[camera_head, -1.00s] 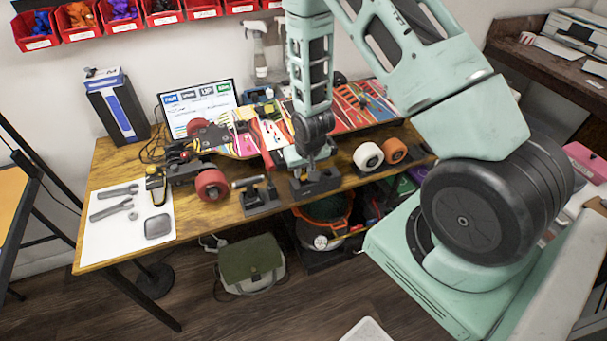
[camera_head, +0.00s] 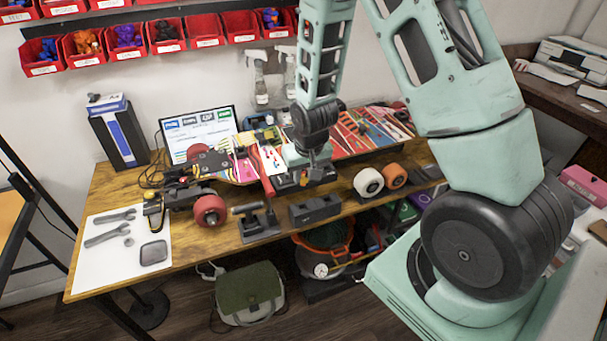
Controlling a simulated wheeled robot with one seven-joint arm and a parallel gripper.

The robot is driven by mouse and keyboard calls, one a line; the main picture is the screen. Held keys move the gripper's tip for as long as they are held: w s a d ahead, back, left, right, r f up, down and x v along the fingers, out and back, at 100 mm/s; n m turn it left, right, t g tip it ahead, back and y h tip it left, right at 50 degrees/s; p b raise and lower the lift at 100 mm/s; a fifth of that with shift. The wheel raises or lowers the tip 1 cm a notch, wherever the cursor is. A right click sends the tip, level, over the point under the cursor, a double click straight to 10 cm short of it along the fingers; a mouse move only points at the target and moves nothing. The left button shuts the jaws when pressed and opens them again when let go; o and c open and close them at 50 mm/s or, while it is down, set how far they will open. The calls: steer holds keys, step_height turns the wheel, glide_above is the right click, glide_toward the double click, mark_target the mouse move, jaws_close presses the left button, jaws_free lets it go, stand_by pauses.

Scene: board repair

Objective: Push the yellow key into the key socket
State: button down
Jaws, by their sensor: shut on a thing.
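My gripper (camera_head: 318,160) hangs over the back of the wooden workbench, just above a dark block-like part beside the colourful skateboard deck. Its fingers are small and partly hidden, and I cannot make out what is between them. I cannot pick out the yellow key for certain. A yellow-and-black item (camera_head: 153,209) stands at the edge of the white mat, left of the red wheel, but I cannot tell what it is. The key socket is not clearly visible. A dark grey holder block (camera_head: 315,208) sits at the bench's front edge, in front of my gripper and apart from it.
The wooden bench (camera_head: 110,187) carries a skateboard truck with a red wheel (camera_head: 210,210), a black stand (camera_head: 260,228), and a white wheel (camera_head: 368,182) beside an orange wheel (camera_head: 395,176). Wrenches lie on the white mat (camera_head: 100,265). A monitor (camera_head: 200,125) stands behind.

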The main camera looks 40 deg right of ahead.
steer(key=shift+w+d+p, duration=0.25)
steer(key=shift+w+d, duration=0.25)
steer(key=shift+d, duration=1.45)
steer(key=shift+w+d+p, duration=0.2)
steer(key=shift+w+d, duration=0.3)
steer(key=shift+d, duration=1.4)
steer(key=shift+w+d+p, duration=0.25)
steer(key=shift+w+d, duration=0.25)
steer(key=shift+d, duration=1.45)
steer(key=shift+r, duration=0.1)
steer(key=shift+f+b, duration=1.1)
steer(key=shift+f, duration=0.65)
steer(key=c, duration=0.9)
jaws_free()
steer(key=shift+r, duration=0.2)
